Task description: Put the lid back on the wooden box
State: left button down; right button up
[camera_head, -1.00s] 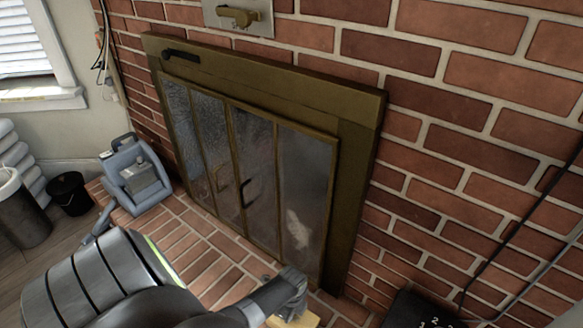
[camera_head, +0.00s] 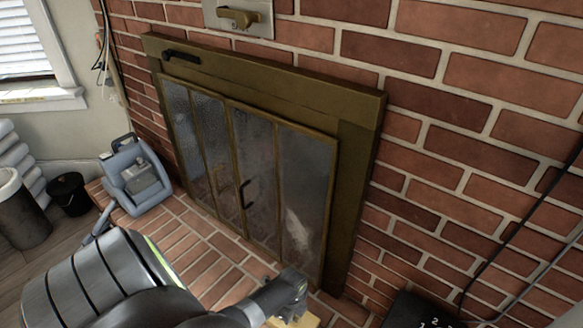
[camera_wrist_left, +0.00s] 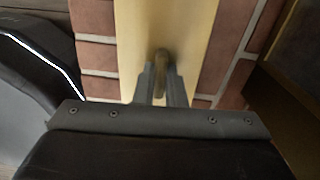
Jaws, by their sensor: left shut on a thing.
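My left gripper (camera_head: 294,308) is low in front of the fireplace, at the bottom of the head view. In the left wrist view its two fingers (camera_wrist_left: 162,82) are shut on the small round knob (camera_wrist_left: 162,56) of a pale yellow wooden lid (camera_wrist_left: 190,25). A bit of pale wood (camera_head: 308,321) shows just below the gripper at the bottom edge of the head view. Which part of this wood is lid and which is the wooden box, and whether they touch, I cannot tell. My right gripper is not in view.
The brick hearth (camera_head: 215,265) runs along the fireplace with its glass doors (camera_head: 250,170). A blue-grey appliance (camera_head: 137,180) stands on the hearth to the left. A dark object with white markings (camera_head: 415,312) is at the lower right, near a hanging cable.

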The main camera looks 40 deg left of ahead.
pick_arm(q)
jog(key=shift+f+b, duration=1)
jog(key=shift+f, duration=0.3)
jog(key=c, duration=1.4)
grip_release()
